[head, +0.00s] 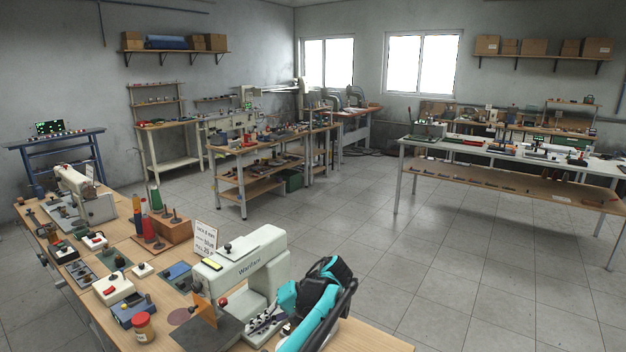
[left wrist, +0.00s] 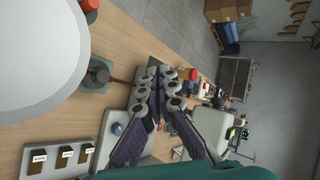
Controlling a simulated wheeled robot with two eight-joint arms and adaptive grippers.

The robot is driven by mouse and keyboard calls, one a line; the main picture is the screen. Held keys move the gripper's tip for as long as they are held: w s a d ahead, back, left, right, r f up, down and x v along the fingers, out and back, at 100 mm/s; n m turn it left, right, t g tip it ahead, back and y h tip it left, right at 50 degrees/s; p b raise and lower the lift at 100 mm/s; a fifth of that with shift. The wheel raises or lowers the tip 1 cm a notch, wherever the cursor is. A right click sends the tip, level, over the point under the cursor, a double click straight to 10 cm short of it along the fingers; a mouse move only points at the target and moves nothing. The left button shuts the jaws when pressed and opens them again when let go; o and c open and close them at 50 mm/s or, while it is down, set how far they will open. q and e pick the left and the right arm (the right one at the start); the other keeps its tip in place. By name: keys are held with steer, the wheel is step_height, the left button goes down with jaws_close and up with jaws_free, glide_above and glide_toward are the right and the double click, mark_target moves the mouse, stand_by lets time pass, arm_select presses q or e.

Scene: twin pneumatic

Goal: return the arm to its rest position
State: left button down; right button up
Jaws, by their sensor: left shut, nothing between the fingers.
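My left arm (head: 318,300), teal and black, reaches over the near end of the long wooden bench in the head view. Whether the fingers touch the machine or bench cannot be told. My right gripper is in neither view.
The wooden bench (head: 375,338) carries a sign (head: 206,238), thread cones on an orange stand (head: 173,229), an amber jar (head: 143,327) and small switch boxes (head: 113,289). A white-topped table (head: 470,150) stands at right. The tiled floor (head: 340,230) between is clear.

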arm_select(q)
steer(key=s+a+r+m+t+h, duration=0.1)
steer(key=s+a+t+h, duration=0.15)
steer(key=s, duration=0.45)
steer(key=s+a+r+m+t+h, duration=0.1)
steer(key=s+a+r+h, duration=0.1)
steer(key=s+a+h, duration=0.35)
steer(key=s+d+f+t+h, duration=0.1)
steer(key=s+f+t, duration=0.1)
steer(key=s, duration=0.4)
steer(key=s+d+f+t+h, duration=0.1)
steer(key=s+d+f+t, duration=0.1)
steer(key=s, duration=0.5)
steer(key=shift+d+f+t, duration=0.3)
steer(key=shift+f+t, duration=0.25)
steer(key=shift+f, duration=0.35)
